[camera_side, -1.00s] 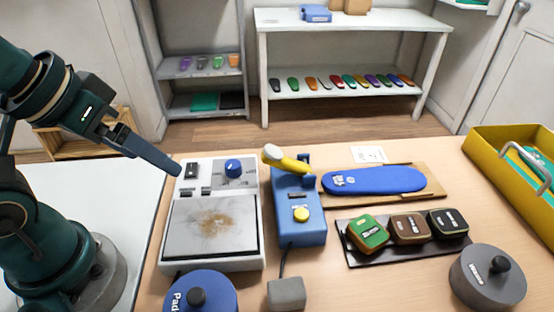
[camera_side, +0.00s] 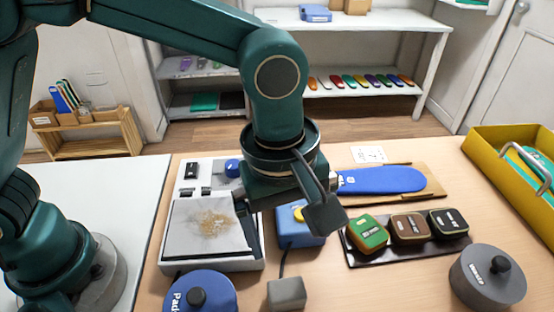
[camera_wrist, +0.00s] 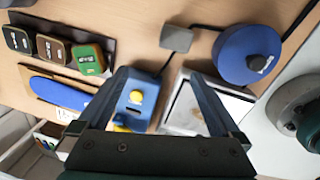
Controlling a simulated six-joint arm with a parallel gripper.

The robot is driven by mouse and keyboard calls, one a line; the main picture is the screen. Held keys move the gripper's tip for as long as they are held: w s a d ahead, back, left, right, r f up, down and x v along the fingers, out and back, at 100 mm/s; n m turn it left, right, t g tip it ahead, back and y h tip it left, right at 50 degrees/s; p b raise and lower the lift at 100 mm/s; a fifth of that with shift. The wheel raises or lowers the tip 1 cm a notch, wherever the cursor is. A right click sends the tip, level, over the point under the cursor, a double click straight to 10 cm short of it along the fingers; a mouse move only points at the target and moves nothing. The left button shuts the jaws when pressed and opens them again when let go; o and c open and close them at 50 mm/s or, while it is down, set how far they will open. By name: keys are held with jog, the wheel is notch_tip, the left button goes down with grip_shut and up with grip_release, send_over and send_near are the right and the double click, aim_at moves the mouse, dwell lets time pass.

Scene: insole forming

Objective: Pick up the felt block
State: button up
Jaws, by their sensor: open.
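Three small blocks stand in a row on a dark tray (camera_side: 378,259) at the right: a green one (camera_side: 367,233), a brown one (camera_side: 408,228) and a black one (camera_side: 447,223). Their labels are too small to read, so I cannot tell which is the felt block. In the wrist view the green (camera_wrist: 88,60), brown (camera_wrist: 52,50) and black (camera_wrist: 17,40) blocks lie at upper left. My gripper (camera_wrist: 157,75) is open and empty, its two fingers spread above the blue device. In the side view it is left of the blocks and partly hidden by my wrist.
The blue device with a yellow button (camera_side: 301,213) and the white machine with a metal plate (camera_side: 205,228) are below my arm. A blue insole (camera_side: 385,180) lies behind the blocks. A round grey weight (camera_side: 487,277), blue round pad (camera_side: 200,294) and yellow bin (camera_side: 510,179) stand around.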

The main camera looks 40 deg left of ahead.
aim_at(287, 289)
jog(key=shift+m+g+y, duration=0.4)
jog(key=shift+m+g, duration=0.1)
jog(key=shift+m, duration=0.2)
jog(key=s+f, duration=0.1)
jog(key=s+d+f, duration=0.2)
jog(key=f, duration=0.1)
jog(key=shift+f, duration=2.4)
jog(key=shift+c, duration=0.3)
jog(key=c, duration=1.4)
jog(key=shift+o, duration=0.2)
jog(key=shift+r, duration=0.1)
